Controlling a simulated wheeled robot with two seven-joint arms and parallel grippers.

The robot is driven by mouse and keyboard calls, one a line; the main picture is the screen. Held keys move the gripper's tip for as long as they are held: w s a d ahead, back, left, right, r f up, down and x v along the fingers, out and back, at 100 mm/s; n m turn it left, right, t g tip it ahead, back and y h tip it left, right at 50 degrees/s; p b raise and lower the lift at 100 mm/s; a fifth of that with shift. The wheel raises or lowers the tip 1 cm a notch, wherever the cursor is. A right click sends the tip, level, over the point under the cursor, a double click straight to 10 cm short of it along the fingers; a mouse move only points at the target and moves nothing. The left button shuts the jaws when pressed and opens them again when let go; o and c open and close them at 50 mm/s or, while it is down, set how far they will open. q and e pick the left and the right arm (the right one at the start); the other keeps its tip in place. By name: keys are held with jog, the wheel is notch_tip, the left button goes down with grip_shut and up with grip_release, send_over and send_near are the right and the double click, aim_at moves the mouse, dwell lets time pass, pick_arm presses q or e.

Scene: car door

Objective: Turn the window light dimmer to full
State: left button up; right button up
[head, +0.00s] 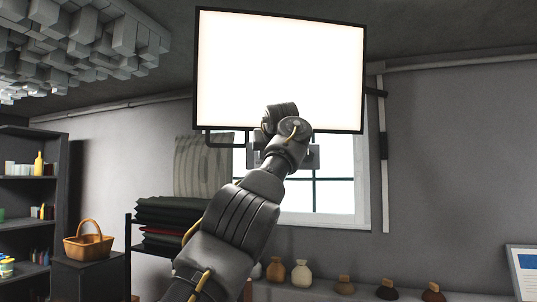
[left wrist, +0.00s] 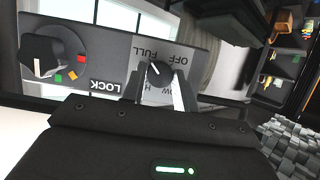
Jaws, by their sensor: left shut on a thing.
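The dimmer knob (left wrist: 159,73) is small and black, on a grey panel (left wrist: 111,50) with FULL, OFF and LOCK lettering, upside down in the left wrist view. Its white mark appears to point up and left, towards the FULL lettering; its exact angle is hard to read. My left gripper (left wrist: 156,90) is shut on the knob, one finger on each side. In the head view, my left arm reaches up to the panel (head: 313,156) below the bright window light (head: 280,65). The wrist hides the knob and fingertips there. My right gripper is in neither view.
A second black knob (left wrist: 40,57) with coloured squares beside it is on the same panel. A window (head: 335,197) is behind the light. Folded cloths (head: 165,212), a basket (head: 88,243) and a shelf (head: 30,185) stand left; several small sacks (head: 301,274) line a low ledge.

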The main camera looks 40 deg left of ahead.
pick_arm(q)
jog(key=shift+w+f, duration=0.1)
jog(key=shift+f, duration=0.15)
jog(key=o, duration=1)
jog(key=shift+r, duration=0.1)
jog(key=shift+r, duration=0.1)
jog(key=b+v, duration=0.4)
jog(key=v, duration=0.6)
jog(key=shift+s+d+r, duration=0.15)
jog(key=shift+s+d, duration=0.1)
